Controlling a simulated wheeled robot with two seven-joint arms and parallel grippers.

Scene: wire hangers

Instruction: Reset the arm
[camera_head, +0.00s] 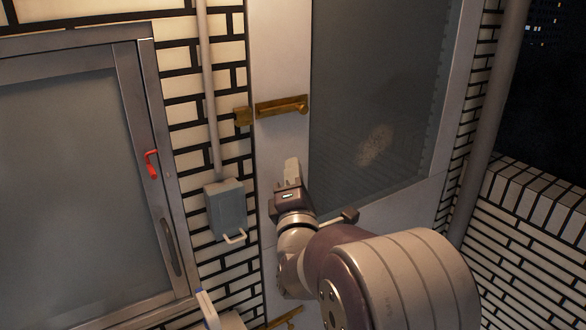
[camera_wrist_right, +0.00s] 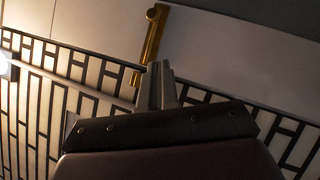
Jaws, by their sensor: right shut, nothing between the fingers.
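My right gripper (camera_head: 291,168) is in the middle of the head view, pointing up along the pale door frame. Its pale fingers are shut together with nothing between them. In the right wrist view the closed fingers (camera_wrist_right: 156,72) point up toward a brass bolt (camera_wrist_right: 151,45), which lies beyond the tips. In the head view the brass bolt (camera_head: 281,107) sits on the frame above the fingertips, with a visible gap between them. My right arm covers part of the lower frame. My left gripper is not in view.
A grey wall box (camera_head: 226,208) with a pale handle is left of my gripper. Another brass piece (camera_head: 286,317) shows low down.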

